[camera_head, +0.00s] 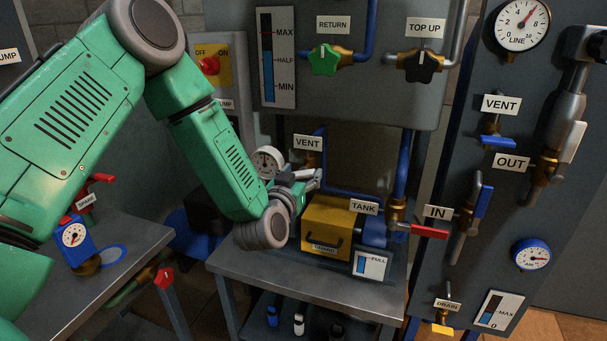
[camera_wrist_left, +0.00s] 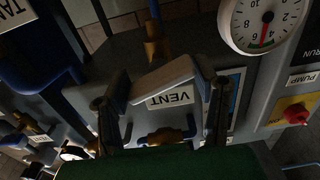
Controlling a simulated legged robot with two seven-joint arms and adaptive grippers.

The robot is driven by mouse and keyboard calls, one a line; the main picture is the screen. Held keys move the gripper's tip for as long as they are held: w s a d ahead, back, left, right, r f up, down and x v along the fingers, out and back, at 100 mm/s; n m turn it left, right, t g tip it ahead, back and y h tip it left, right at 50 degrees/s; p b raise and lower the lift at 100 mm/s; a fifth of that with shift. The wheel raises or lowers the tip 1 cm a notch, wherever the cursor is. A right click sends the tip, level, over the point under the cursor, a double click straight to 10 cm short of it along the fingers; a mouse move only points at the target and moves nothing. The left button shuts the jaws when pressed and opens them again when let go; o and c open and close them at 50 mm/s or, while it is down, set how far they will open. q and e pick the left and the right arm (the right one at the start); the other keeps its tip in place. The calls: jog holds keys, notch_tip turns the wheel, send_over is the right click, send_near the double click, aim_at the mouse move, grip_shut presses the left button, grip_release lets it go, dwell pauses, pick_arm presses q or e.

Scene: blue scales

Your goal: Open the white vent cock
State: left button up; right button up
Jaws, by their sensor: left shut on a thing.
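The white vent cock lever (camera_wrist_left: 165,76) lies between my left gripper's two dark fingers in the left wrist view, beside the upside-down VENT label (camera_wrist_left: 174,98). My left gripper (camera_wrist_left: 162,88) is shut on this white lever. In the head view my left gripper (camera_head: 306,182) is at the valve below the VENT label (camera_head: 307,142), behind the yellow tank box. There the wrist and fingers hide most of the cock, so its exact angle is hard to tell. My right gripper is not in view.
A round gauge (camera_head: 267,162) is close to my left wrist. The yellow box (camera_head: 328,225) stands just in front, on the grey bench (camera_head: 290,286). A red IN lever (camera_head: 429,231) and a blue-handled VENT valve (camera_head: 497,142) are to the right.

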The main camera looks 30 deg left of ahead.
pick_arm(q)
jog(key=shift+r, duration=0.1)
jog(key=shift+a, duration=0.1)
jog(key=shift+n, duration=0.4)
jog(key=n+b, duration=0.1)
jog(key=n, duration=0.1)
jog(key=shift+n, duration=0.4)
jog(key=n+b, duration=0.1)
jog(key=n, duration=0.1)
jog(key=n+b, duration=0.1)
jog(key=n, duration=0.2)
jog(key=shift+a+f+b, duration=0.15)
jog(key=shift+f+b, duration=0.05)
jog(key=shift+b, duration=0.2)
jog(key=n+b, duration=0.2)
jog(key=n, duration=0.3)
jog(key=shift+f, duration=0.15)
jog(key=n+b, duration=0.3)
jog(key=n, duration=0.1)
jog(key=shift+s+f, duration=0.1)
jog(key=shift+n, duration=0.3)
